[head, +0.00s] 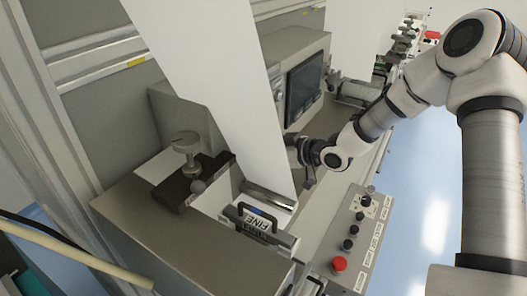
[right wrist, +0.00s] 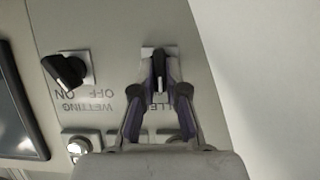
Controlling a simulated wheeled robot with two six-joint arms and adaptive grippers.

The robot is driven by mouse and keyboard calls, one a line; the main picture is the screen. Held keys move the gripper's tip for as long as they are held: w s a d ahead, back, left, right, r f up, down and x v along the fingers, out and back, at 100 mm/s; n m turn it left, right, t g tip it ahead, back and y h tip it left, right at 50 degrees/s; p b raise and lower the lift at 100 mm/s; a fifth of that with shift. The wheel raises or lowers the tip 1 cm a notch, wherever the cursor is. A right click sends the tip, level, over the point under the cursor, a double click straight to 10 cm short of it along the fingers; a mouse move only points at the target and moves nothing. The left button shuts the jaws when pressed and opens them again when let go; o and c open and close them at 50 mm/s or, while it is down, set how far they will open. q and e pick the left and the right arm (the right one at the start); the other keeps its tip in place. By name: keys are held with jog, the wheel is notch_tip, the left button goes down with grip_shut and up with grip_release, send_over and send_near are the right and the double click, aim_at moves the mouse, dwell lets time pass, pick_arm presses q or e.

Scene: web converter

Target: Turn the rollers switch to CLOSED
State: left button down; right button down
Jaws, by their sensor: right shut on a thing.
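The rollers switch (right wrist: 159,68) is a black knob on a light square plate, near the top middle of the right wrist view. Its handle stands upright in that picture. The label below it is upside down and mostly covered by my gripper; only a few letters show, so its position words cannot be read. My right gripper (right wrist: 159,88) is shut on the knob, with a finger on each side. In the head view my right gripper (head: 306,162) reaches in beside the hanging white web, which hides the switch. My left gripper is not in view.
The wetting switch (right wrist: 66,70), a tilted black knob marked OFF and ON, is left of the rollers switch. A dark screen (right wrist: 15,110) lies farther left. The white web (head: 225,75) hangs close by. A button box (head: 350,235) with a red button is in front.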

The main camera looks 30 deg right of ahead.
jog(key=shift+w+d+m+g+y+p, duration=0.1)
jog(key=shift+m+g+y+p, duration=0.2)
jog(key=shift+m+y+p, duration=1.05)
jog(key=shift+w+d+m+g+y+p, duration=0.1)
jog(key=shift+m+g+p, duration=0.45)
jog(key=shift+p, duration=1.65)
jog(key=shift+m+t, duration=0.25)
jog(key=shift+m, duration=0.05)
jog(key=c, duration=1.2)
grip_release()
jog(key=v, duration=0.7)
